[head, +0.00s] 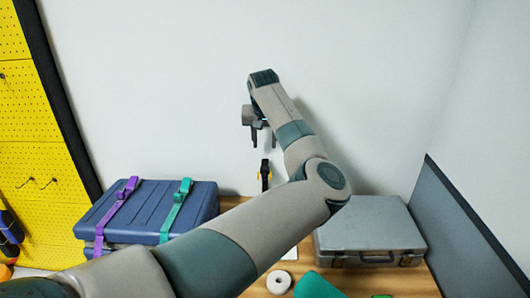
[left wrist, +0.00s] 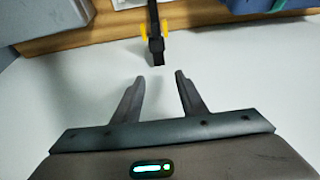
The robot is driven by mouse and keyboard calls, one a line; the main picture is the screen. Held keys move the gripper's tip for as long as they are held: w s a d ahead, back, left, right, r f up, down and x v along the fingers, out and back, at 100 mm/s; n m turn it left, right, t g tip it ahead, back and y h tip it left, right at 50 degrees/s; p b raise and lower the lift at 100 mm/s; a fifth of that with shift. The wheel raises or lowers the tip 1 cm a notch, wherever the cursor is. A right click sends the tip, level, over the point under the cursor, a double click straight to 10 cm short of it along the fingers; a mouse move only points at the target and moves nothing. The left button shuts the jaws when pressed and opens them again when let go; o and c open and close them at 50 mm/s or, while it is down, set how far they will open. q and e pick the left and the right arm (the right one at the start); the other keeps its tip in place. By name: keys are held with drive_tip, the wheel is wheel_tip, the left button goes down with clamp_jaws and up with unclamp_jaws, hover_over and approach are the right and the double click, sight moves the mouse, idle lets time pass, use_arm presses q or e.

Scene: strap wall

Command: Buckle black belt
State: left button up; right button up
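A narrow black piece (head: 265,169) with yellow parts at its sides stands out near the back edge of the wooden table, against the white wall. It may be the black belt, but its lower part is hidden behind my left arm. It also shows at the top of the left wrist view (left wrist: 156,44), with its dark end pointing towards the gripper. My left gripper (head: 261,144) is open and empty, just above the piece in the head view. In the left wrist view its fingertips (left wrist: 160,76) are apart, with bare wall between them. My right gripper is not in view.
A blue case (head: 200,208) with purple and teal straps lies at left; a grey case (head: 370,226) lies at right. A white ring (head: 279,281) and a teal object (head: 318,286) are in front. A yellow pegboard (head: 40,160) and a grey panel (head: 470,235) flank the table.

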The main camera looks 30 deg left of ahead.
sight(265, 158)
use_arm(q)
drive_tip(key=p+x, duration=0.2)
drive_tip(key=x, duration=0.6)
drive_tip(key=shift+w+f, duration=0.1)
drive_tip(key=shift+f, duration=0.1)
clamp_jaws()
